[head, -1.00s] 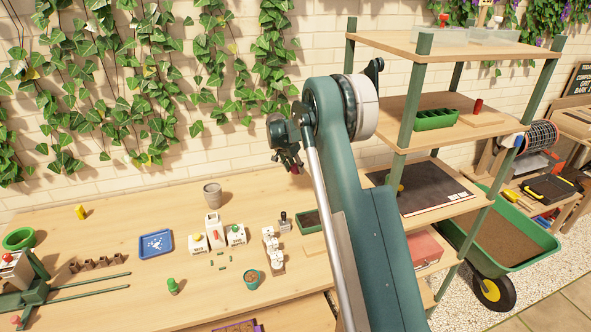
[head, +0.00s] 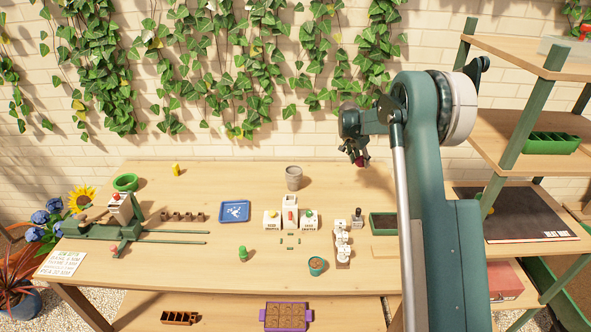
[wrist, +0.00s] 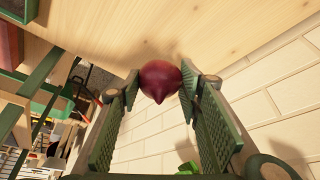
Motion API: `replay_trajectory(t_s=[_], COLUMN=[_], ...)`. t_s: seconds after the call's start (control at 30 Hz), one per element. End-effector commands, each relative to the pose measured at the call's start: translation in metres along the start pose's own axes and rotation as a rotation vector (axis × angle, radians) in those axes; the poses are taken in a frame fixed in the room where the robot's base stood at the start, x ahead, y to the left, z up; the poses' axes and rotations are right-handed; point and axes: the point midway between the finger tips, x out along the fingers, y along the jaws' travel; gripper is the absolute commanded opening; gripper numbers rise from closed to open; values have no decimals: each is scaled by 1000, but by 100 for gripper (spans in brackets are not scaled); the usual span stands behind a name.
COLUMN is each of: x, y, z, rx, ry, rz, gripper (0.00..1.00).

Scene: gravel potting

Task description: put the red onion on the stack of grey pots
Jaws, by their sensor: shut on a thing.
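The stack of grey pots (head: 293,172) stands upright at the back of the table, left of my gripper in the head view. My gripper (head: 360,161) is raised at the back right of the table, to the right of the pots. It is shut on the red onion (wrist: 160,78), which sits between the two fingertips in the wrist view. The pots do not show clearly in the wrist view.
In front of the pots stand white dispensers (head: 290,210) with coloured knobs. A blue tray (head: 235,202) lies left of them. A green tray (head: 383,232) lies to the right. A wooden shelf (head: 520,130) stands right of my arm. The table between pots and gripper looks clear.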

Motion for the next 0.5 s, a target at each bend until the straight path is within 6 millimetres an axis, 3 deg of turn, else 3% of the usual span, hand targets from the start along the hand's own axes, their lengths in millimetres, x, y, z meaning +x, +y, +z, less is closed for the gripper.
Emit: replay_trajectory(t_s=[0.1,0.5], x=[-28,-113], y=[-32,-124], z=[24,113], rx=[-46,-196], ry=[0,-1], rz=[-21,-88], gripper=[22,22])
